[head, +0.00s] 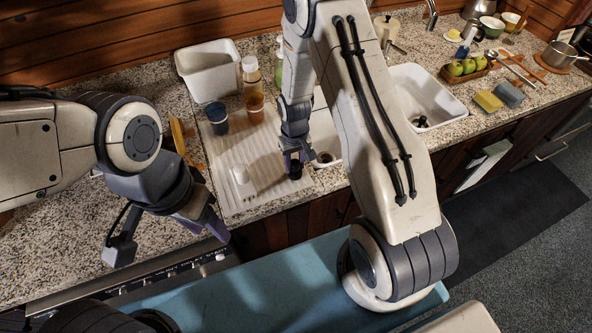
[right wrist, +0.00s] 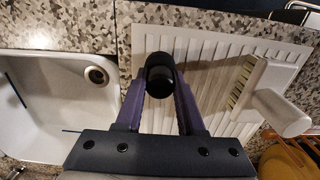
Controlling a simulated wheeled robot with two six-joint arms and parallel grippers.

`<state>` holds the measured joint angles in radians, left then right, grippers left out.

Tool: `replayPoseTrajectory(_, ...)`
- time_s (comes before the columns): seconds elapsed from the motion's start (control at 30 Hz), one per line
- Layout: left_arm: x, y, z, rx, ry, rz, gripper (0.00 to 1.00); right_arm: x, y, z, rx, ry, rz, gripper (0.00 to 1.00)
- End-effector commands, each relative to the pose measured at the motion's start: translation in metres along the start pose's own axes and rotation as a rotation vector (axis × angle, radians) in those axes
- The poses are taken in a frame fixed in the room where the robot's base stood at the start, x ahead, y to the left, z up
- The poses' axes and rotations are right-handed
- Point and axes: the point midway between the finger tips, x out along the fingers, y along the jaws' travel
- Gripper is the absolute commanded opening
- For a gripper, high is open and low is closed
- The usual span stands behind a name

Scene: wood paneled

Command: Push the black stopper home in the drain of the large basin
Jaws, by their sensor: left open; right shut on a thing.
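My right gripper (head: 294,160) is shut on the black stopper (head: 295,172), above the ribbed drainboard. In the right wrist view the stopper (right wrist: 160,75) sits between the fingertips of the gripper (right wrist: 160,90). A white basin (head: 324,132) is just right of the gripper, partly hidden by my right arm. Its round drain (head: 323,157) is open; the drain (right wrist: 97,75) also shows in the right wrist view, left of the stopper. Another white basin (head: 405,84) lies further right, with a dark drain (head: 420,121). My left gripper (head: 168,238) is open and empty over the counter's front edge.
A white tub (head: 207,72) stands behind. Sponges (head: 489,101) lie far right.

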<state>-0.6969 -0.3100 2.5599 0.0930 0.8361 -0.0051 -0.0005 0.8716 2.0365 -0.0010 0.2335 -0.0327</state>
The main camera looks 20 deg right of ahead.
Motion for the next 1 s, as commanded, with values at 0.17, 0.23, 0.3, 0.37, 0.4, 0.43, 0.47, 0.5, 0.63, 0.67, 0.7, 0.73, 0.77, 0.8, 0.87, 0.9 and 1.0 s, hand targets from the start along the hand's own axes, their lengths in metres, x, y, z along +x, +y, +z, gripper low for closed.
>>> replayPoseTrajectory(0.17,-0.008,0.001,0.000,0.000,0.000,0.000,0.50,-0.011,0.000,0.000,0.000,0.001,0.000,0.00)
replayPoseTrajectory(0.23,-0.013,0.001,-0.001,0.000,0.000,0.000,0.50,-0.017,0.000,-0.001,0.000,0.002,0.000,0.00)
replayPoseTrajectory(0.3,-0.018,0.001,-0.001,0.000,0.000,0.000,0.50,-0.023,0.000,-0.001,0.000,0.002,0.000,0.00)
replayPoseTrajectory(0.37,-0.021,0.002,-0.001,0.000,0.000,0.000,0.50,-0.028,0.000,0.000,0.000,0.001,0.000,0.00)
replayPoseTrajectory(0.4,-0.024,0.002,-0.001,0.000,0.000,0.000,0.50,-0.031,0.000,0.000,0.000,0.001,0.000,0.00)
replayPoseTrajectory(0.43,-0.025,0.002,-0.001,0.000,0.000,0.000,0.50,-0.033,0.000,0.000,0.000,0.001,0.000,0.00)
replayPoseTrajectory(0.47,-0.027,0.002,-0.001,0.000,0.000,0.000,0.50,-0.035,0.000,0.000,0.000,0.001,0.000,0.00)
replayPoseTrajectory(0.5,-0.029,0.002,-0.002,0.000,0.000,0.000,0.50,-0.038,0.000,0.000,0.000,0.001,0.000,0.00)
replayPoseTrajectory(0.63,-0.031,0.002,-0.002,0.000,0.000,0.000,0.50,-0.041,0.000,0.000,0.000,0.000,0.000,0.00)
replayPoseTrajectory(0.67,-0.030,0.002,-0.002,0.000,0.000,0.000,0.50,-0.041,0.000,0.000,0.000,0.000,0.000,0.00)
replayPoseTrajectory(0.7,-0.030,0.002,-0.002,0.000,0.000,0.000,0.50,-0.040,0.000,0.000,0.000,0.000,0.000,0.00)
replayPoseTrajectory(0.73,-0.030,0.002,-0.002,0.000,0.000,0.000,0.50,-0.040,0.000,0.000,0.000,0.000,0.000,0.00)
replayPoseTrajectory(0.77,-0.030,0.002,-0.002,0.000,0.000,0.000,0.50,-0.040,0.000,0.000,0.000,0.000,0.000,0.00)
replayPoseTrajectory(0.8,-0.029,0.002,-0.002,0.000,0.000,0.000,0.50,-0.040,0.000,0.000,0.000,0.000,0.000,0.00)
replayPoseTrajectory(0.87,-0.029,0.002,-0.002,0.001,0.000,0.000,0.50,-0.040,0.000,0.000,0.000,0.000,0.000,0.00)
replayPoseTrajectory(0.9,-0.030,0.002,-0.002,0.003,0.000,0.000,0.50,-0.040,0.000,0.000,0.000,0.000,0.000,0.00)
replayPoseTrajectory(1.0,-0.034,0.002,-0.002,0.003,0.000,0.000,0.50,-0.045,0.000,0.000,0.000,0.001,0.000,0.00)
